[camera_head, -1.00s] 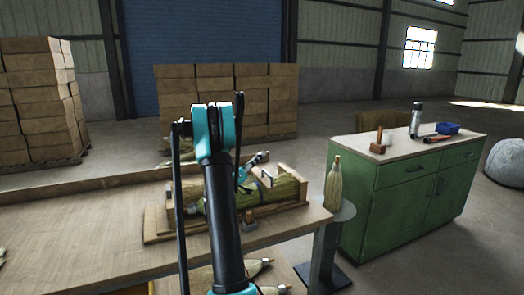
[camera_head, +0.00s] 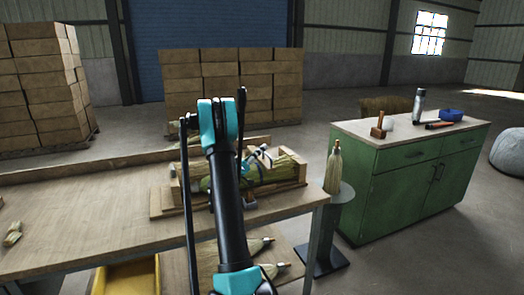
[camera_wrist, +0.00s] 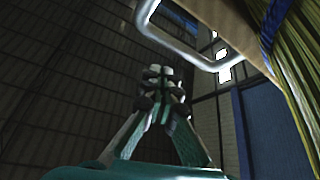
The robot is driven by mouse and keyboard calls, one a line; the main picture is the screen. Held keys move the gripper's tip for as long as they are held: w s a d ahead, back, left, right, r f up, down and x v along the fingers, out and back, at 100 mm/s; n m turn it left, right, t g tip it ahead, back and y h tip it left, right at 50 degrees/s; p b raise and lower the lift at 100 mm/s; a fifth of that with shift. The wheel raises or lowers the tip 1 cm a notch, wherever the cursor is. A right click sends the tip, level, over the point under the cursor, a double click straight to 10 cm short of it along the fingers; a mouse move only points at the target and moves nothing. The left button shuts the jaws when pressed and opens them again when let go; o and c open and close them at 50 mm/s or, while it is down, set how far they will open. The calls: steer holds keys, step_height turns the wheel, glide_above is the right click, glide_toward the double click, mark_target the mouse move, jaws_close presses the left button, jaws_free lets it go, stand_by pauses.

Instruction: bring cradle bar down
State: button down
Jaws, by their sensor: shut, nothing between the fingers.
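The wooden cradle (camera_head: 303,172) stands on the workbench, with a bundle of green-yellow broom bristles (camera_head: 283,168) lying in it. A wooden bar with a pale metal handle (camera_head: 265,157) shows at the top of the cradle, raised and tilted. In the wrist view the bent metal handle (camera_wrist: 178,48) crosses the top, and bristles with a blue cord (camera_wrist: 292,70) fill the upper right. My gripper (camera_wrist: 160,76) is shut and empty, below and left of the handle, apart from it in the picture. In the head view my arm hides most of the gripper and the cradle's left part.
A green cabinet (camera_head: 400,190) holds a mallet, a flask and a blue bowl. More brooms lie on a lower shelf (camera_head: 225,258).

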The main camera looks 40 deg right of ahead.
steer(key=shift+r, duration=0.1)
step_height(320, 180, up, 4)
steer(key=w+v, duration=0.2)
steer(key=v, duration=0.8)
steer(key=shift+f, duration=0.35)
steer(key=shift+a, duration=0.15)
